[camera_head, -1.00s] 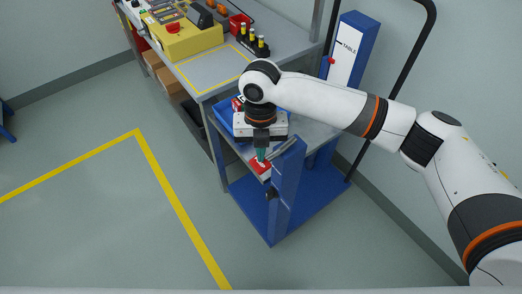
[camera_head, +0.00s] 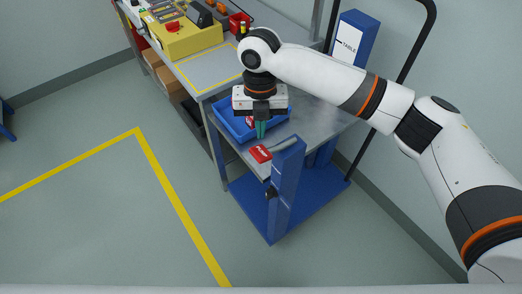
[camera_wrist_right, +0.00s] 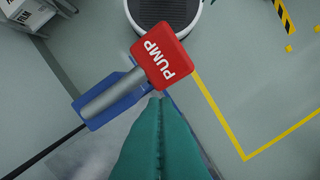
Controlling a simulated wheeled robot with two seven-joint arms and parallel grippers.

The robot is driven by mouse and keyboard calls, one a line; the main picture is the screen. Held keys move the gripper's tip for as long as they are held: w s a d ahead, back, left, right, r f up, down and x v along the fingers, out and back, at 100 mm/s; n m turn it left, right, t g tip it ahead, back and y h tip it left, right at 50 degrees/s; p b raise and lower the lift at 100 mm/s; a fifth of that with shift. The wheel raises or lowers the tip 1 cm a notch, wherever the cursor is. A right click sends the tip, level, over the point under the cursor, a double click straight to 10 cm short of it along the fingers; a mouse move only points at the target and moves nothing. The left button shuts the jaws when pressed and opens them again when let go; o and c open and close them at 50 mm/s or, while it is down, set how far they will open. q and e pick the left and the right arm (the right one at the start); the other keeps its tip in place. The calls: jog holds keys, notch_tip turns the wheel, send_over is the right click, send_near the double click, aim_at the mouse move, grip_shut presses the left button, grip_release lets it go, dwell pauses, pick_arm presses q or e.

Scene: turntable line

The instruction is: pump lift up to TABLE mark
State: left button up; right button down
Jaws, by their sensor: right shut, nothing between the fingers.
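The red PUMP pad (camera_head: 260,153) sits at the end of a metal lever on the blue post (camera_head: 287,190) of the lift; it also shows in the right wrist view (camera_wrist_right: 163,56). My right gripper (camera_head: 261,136) points down with teal fingers shut and empty, just above the pad and apparently apart from it. The steel lift platform (camera_head: 318,118) stands over a blue base (camera_head: 250,200). The TABLE mark (camera_head: 348,45) is on the white scale of the blue column behind. My right arm covers the lower scale, and no pointer shows. My left gripper is out of view.
A blue bin (camera_head: 228,119) with something red in it stands on the platform under my gripper. The steel workbench (camera_head: 210,75), with a yellow box (camera_head: 183,40) and a yellow-outlined area, adjoins at the left. A black push handle rises at the right.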

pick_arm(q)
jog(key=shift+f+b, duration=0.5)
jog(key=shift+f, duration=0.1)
pick_arm(e)
notch_tip(320, 180, up, 9)
jog(key=shift+w, duration=0.4)
jog(key=shift+f, duration=0.15)
